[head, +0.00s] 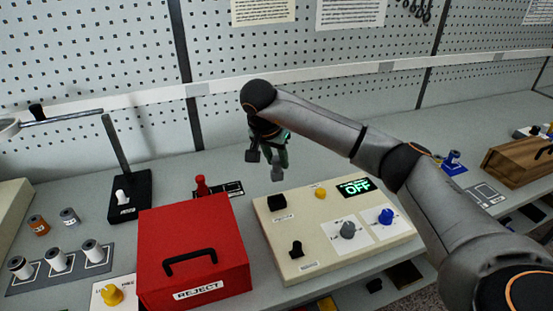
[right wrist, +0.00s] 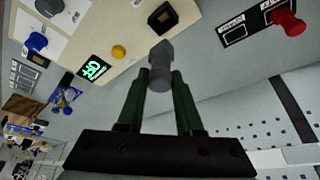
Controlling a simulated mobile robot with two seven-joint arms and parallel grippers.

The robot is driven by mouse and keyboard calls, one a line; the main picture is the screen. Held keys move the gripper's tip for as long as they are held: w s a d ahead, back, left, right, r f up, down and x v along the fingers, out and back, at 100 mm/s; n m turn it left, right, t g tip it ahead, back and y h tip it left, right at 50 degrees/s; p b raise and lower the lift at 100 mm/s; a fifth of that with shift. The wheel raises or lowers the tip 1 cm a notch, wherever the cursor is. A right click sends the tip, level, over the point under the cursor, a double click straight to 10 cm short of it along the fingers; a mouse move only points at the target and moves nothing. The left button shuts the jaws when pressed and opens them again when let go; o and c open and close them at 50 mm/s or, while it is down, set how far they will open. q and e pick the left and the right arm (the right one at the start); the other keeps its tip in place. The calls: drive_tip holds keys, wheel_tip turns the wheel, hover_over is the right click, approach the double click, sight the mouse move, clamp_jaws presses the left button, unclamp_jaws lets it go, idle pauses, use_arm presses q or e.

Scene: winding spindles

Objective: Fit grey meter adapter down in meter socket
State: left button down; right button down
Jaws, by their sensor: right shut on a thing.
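My right gripper (head: 273,158) is shut on the grey meter adapter (head: 277,173) and holds it in the air above the back left part of the beige meter box (head: 318,262). In the right wrist view the adapter (right wrist: 161,62) sticks out between the green fingers (right wrist: 159,88). A black square piece (head: 277,201) on the box's back left corner, with a label in front, looks like the meter socket; it also shows in the right wrist view (right wrist: 162,17). The adapter is apart from it. My left gripper is not in view.
The box carries a lit OFF display (head: 354,186), a yellow button (head: 320,193), a grey knob (head: 348,229), a blue knob (head: 386,216) and a black switch (head: 297,249). A red REJECT box (head: 193,225) stands close at left. A red-handled thing (head: 201,186) stands behind it.

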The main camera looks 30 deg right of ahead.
sight(275, 171)
drive_tip(key=shift+f+b, duration=1.55)
drive_tip(key=shift+f, duration=1.35)
drive_tip(key=shift+p, duration=0.45)
drive_tip(key=shift+f+b, duration=1.05)
drive_tip(key=shift+f, duration=0.75)
drive_tip(key=shift+c, duration=2.4)
unclamp_jaws()
drive_tip(key=b+v, duration=0.1)
drive_tip(key=v, duration=1.1)
drive_tip(key=shift+r, duration=0.3)
